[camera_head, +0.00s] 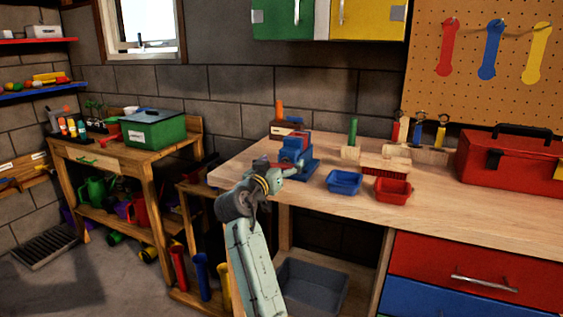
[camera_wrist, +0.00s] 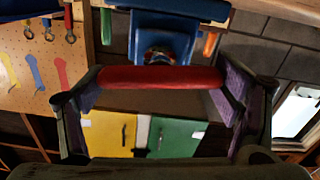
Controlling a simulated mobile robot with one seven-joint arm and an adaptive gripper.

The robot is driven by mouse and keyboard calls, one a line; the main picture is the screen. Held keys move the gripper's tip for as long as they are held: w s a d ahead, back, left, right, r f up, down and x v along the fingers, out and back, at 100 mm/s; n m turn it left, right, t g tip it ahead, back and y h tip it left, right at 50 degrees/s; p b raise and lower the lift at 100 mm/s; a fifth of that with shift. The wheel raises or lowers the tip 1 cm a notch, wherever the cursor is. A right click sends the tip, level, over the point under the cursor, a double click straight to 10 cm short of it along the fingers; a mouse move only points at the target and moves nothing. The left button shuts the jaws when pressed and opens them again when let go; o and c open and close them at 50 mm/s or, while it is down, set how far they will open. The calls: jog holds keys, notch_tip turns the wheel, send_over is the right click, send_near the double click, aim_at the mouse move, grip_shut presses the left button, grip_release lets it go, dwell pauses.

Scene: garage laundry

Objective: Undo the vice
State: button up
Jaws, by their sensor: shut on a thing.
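The blue vice (camera_head: 302,163) stands on the workbench near its left end, with a red part at its top. In the wrist view the vice (camera_wrist: 165,38) shows large at the top, in an upside-down picture. Its red bar handle (camera_wrist: 160,78) lies crosswise between the two fingers of my gripper (camera_wrist: 162,88). The purple finger pads press at the two ends of the bar, so my gripper is shut on the handle. In the head view my gripper (camera_head: 280,174) reaches the vice's front; the handle is largely hidden there.
On the workbench (camera_head: 460,213), a blue bin (camera_head: 344,182) and a red bin (camera_head: 393,190) stand right of the vice. A red toolbox (camera_head: 505,163) is further right. A wooden block with an orange handle (camera_head: 281,128) is behind the vice. Bare benchtop lies at front right.

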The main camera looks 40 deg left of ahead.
jog(key=n+p, duration=0.2)
jog(key=n, duration=0.3)
jog(key=shift+r+n, duration=0.1)
jog(key=shift+n, duration=0.2)
jog(key=shift+a+n+p, duration=0.1)
jog(key=shift+n+p, duration=0.8)
jog(key=shift+n, duration=0.7)
jog(key=shift+w, duration=0.1)
jog(key=o, duration=1)
jog(key=shift+f, duration=0.25)
jog(key=shift+o, duration=0.4)
jog(key=shift+n, duration=0.3)
jog(key=shift+s+f, duration=0.1)
jog(key=shift+s, duration=0.25)
jog(key=v, duration=0.7)
jog(key=shift+d+r, duration=0.2)
jog(key=shift+r, duration=0.05)
